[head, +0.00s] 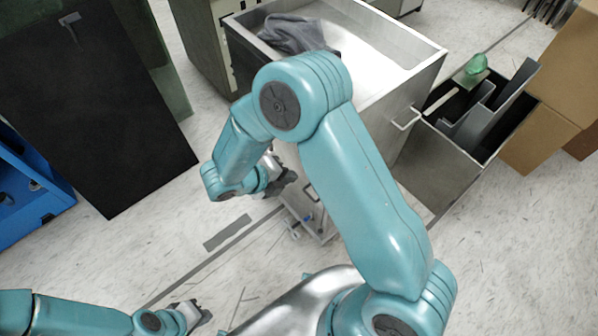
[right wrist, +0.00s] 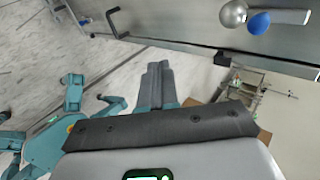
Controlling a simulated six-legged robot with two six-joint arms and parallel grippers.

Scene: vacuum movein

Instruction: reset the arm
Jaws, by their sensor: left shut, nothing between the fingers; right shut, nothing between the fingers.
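My right arm arches across the middle of the head view. Its gripper (head: 280,180) hangs in front of the steel cart (head: 408,98), beside the cart's lower front. In the right wrist view the right gripper's fingers (right wrist: 158,85) are together with nothing between them. My left gripper (head: 197,312) is low at the bottom left of the head view, above the floor. It is shut and empty, away from any object.
A grey cloth (head: 296,34) lies in the cart's tray top. To its right stand an open metal bin (head: 440,165) with grey pieces, a green object (head: 476,64) and cardboard boxes (head: 560,75). A black panel (head: 95,120) and blue unit (head: 30,205) stand left. Floor between is mostly clear.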

